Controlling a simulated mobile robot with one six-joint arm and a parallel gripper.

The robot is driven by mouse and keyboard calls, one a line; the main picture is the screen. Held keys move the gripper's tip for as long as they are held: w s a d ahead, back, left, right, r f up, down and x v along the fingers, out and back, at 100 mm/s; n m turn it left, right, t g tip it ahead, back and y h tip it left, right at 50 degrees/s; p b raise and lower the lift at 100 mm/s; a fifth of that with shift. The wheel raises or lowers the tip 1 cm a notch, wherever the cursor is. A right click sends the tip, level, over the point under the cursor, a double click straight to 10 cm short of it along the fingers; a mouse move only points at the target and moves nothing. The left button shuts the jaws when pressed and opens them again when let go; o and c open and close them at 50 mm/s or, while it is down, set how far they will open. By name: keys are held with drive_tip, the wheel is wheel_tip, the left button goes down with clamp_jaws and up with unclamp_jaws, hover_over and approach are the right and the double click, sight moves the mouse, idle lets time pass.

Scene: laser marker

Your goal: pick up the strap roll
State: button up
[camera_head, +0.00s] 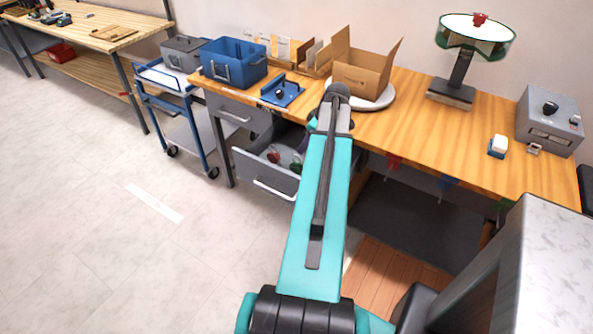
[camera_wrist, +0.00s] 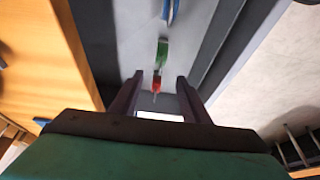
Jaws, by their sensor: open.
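No thing is clearly recognisable as the strap roll. The open grey drawer (camera_head: 262,178) under the bench holds small red (camera_head: 273,155) and green (camera_head: 296,166) things. In the wrist view, a small red thing (camera_wrist: 157,83), a green one (camera_wrist: 162,52) and a blue one (camera_wrist: 170,12) show in a line over a pale surface. My gripper (camera_wrist: 158,98) is open, its dark fingers apart, with the red thing showing between and beyond the fingertips. I see nothing held. In the head view my arm hides the gripper and part of the drawer.
The wooden bench (camera_head: 420,125) carries a blue bin (camera_head: 233,66), a blue fixture (camera_head: 281,91), an open cardboard box (camera_head: 358,76) and a grey control box (camera_head: 551,118). A blue cart (camera_head: 190,127) stands left of the drawer. The floor at left is clear.

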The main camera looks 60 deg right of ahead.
sight(297, 162)
drive_tip(key=shift+s+d, duration=0.1)
drive_tip(key=shift+s, duration=0.05)
drive_tip(key=shift+p+x, duration=1)
drive_tip(key=shift+x, duration=3.15)
drive_tip(key=shift+f, duration=0.2)
drive_tip(key=shift+a+p+x, duration=0.2)
drive_tip(key=shift+p+x, duration=0.7)
drive_tip(key=shift+x, duration=0.45)
drive_tip(key=shift+p+x, duration=0.35)
drive_tip(key=shift+x, duration=0.85)
drive_tip(key=shift+s+f, duration=0.1)
drive_tip(key=shift+s, duration=0.1)
drive_tip(key=shift+c, duration=0.2)
